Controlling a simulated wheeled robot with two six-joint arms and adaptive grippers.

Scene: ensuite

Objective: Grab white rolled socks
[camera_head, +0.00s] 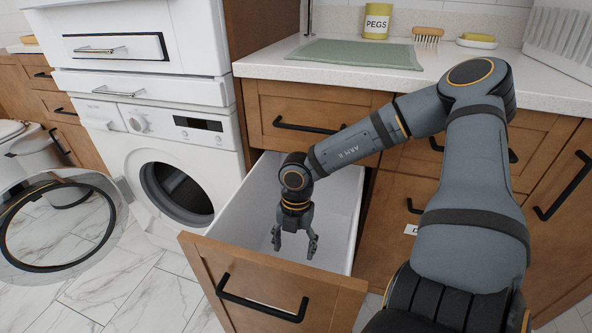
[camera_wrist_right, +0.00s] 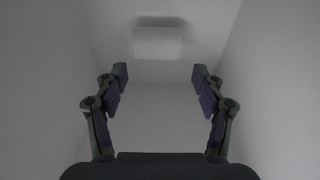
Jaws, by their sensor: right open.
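My right gripper (camera_head: 294,243) points down into an open drawer (camera_head: 335,215) with white inner walls. In the right wrist view my right gripper (camera_wrist_right: 160,85) is open, with nothing between its fingers. A small white block-like thing (camera_wrist_right: 158,42) lies in the drawer beyond the fingertips, near the far end in that view. It may be the white rolled socks, but the picture is too dim to be sure. In the head view it is not visible. My left gripper is in neither view.
A washing machine (camera_head: 165,150) stands left of the drawer with its round door (camera_head: 60,225) swung open. The countertop (camera_head: 290,62) above holds a green mat (camera_head: 355,53), a pegs tin (camera_head: 376,22) and brushes (camera_head: 428,36). The drawer's walls surround my right gripper.

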